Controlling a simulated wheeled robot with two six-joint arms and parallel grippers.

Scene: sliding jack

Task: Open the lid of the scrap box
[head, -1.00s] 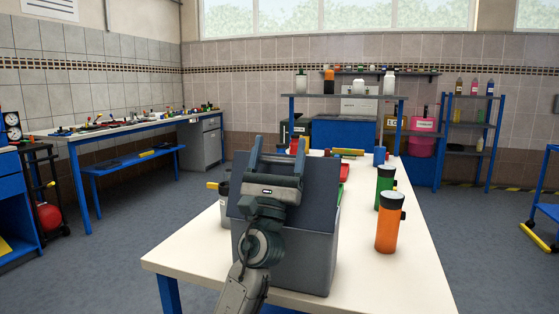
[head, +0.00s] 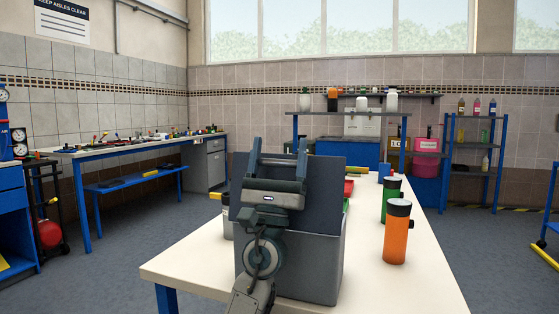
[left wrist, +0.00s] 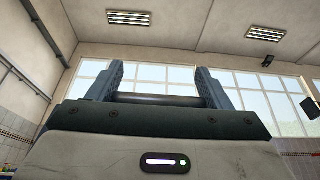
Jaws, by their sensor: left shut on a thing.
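The grey scrap box (head: 315,270) stands on the white table, in front of me in the head view. Its dark grey lid (head: 325,195) shows as a steep panel above the box front, so it looks raised. My left gripper (head: 279,147) is in front of the lid, covering its left and middle part. Its two fingers stand apart with a dark bar between them, seemingly the lid's handle. In the left wrist view the fingers (left wrist: 160,80) flank this dark round bar (left wrist: 160,99). The box's inside is hidden. My right gripper is not in view.
An orange flask (head: 396,232) and a green flask (head: 391,200) stand on the white table (head: 425,280) right of the box. A grey container (head: 227,222) is partly hidden at the box's left. The table's front right is clear.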

